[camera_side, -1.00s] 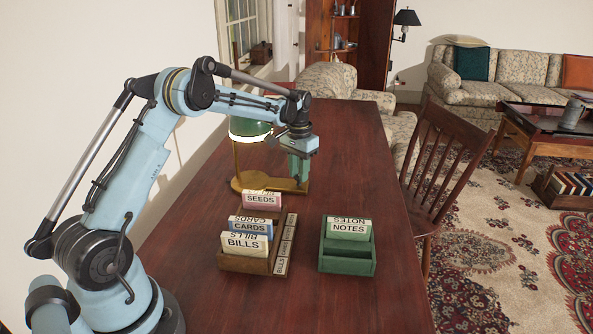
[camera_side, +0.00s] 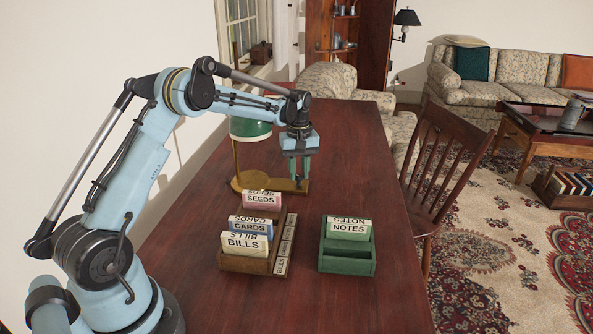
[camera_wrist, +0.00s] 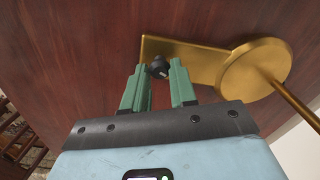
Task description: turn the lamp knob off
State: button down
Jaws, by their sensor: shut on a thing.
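The desk lamp has a green shade (camera_side: 250,129) and a brass base (camera_side: 250,184) on the far part of the desk. In the side view the shade looks unlit. In the wrist view the brass base plate (camera_wrist: 203,58) carries a small black knob (camera_wrist: 159,67). My gripper (camera_side: 299,182) points down at the right end of the base. In the wrist view its green fingers (camera_wrist: 160,70) stand on both sides of the knob and are shut on it. The fingertips partly cover the knob's sides.
A wooden sorter (camera_side: 246,263) with SEEDS, CARDS and BILLS cards stands in front of the lamp. A green box (camera_side: 347,265) with NOTES cards stands to its right. A wooden chair (camera_side: 452,150) is at the desk's right edge.

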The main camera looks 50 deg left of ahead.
aim_at(299, 176)
jog(key=n, duration=0.4)
jog(key=shift+n, duration=0.3)
dwell(0.3)
jog(key=c, duration=0.9)
grip_release()
jog(key=shift+r, duration=0.15)
notch_tip(299, 176, up, 12)
